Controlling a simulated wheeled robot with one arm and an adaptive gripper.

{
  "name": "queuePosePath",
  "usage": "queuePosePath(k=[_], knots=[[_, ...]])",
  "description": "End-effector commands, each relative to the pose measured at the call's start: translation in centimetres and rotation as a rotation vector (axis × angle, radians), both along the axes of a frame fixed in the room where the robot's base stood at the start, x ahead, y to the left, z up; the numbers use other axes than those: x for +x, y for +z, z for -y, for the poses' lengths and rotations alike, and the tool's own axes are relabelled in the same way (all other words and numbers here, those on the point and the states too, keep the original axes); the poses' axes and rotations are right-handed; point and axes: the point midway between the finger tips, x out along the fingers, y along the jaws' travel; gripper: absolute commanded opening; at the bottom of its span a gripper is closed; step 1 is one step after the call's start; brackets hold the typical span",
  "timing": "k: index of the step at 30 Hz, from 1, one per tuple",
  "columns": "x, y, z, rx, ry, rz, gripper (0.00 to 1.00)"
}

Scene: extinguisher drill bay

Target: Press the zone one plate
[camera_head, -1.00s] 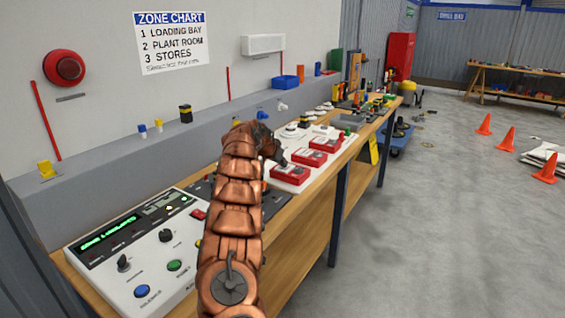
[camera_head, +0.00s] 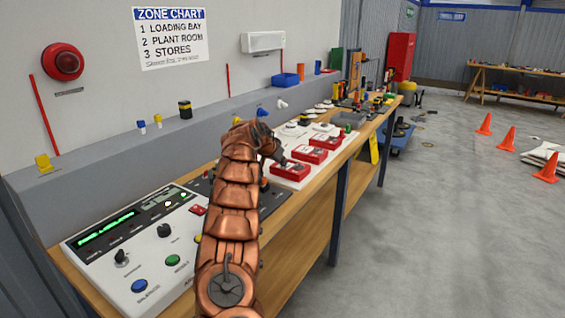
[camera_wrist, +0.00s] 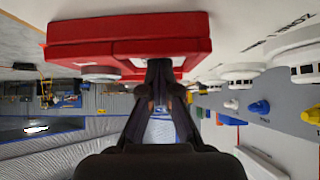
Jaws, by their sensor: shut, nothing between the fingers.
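Three red call-point boxes with pale fronts stand in a row on a white board: the nearest (camera_head: 290,171), the middle one (camera_head: 311,155) and the far one (camera_head: 326,142). Their labels are too small to read. My gripper (camera_head: 282,158) is shut and empty, its tip at the back left edge of the nearest box. In the wrist view, the shut fingertips (camera_wrist: 160,70) reach up to a red box (camera_wrist: 130,42) and hide part of its front. I cannot tell whether they touch it. The zone chart (camera_head: 170,38) on the wall lists 1 loading bay, 2 plant room, 3 stores.
A white control panel (camera_head: 112,262) with knobs, buttons and a green display fills the near end of the bench. White round detectors (camera_head: 296,130) stand behind the red boxes. A grey ledge (camera_head: 100,165) runs along the wall. Open floor lies to the right, with orange cones (camera_head: 507,139).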

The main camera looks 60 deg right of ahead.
Motion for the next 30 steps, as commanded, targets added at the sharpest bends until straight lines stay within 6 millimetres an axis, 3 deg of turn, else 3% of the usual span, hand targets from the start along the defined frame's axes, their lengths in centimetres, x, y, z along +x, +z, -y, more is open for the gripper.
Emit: queuePosePath(k=[2, 7, 21, 30], knots=[[-0.1, 0.6, -0.1, 0.008, -0.003, -0.005, 0.00], [0.1, 4.1, -0.3, -0.001, 0.003, 0.001, 0.00], [0.0, 9.3, -6.0, -0.009, 0.006, 0.007, 0.00], [-0.1, 10.9, -7.3, -0.009, 0.006, 0.006, 0.00]])
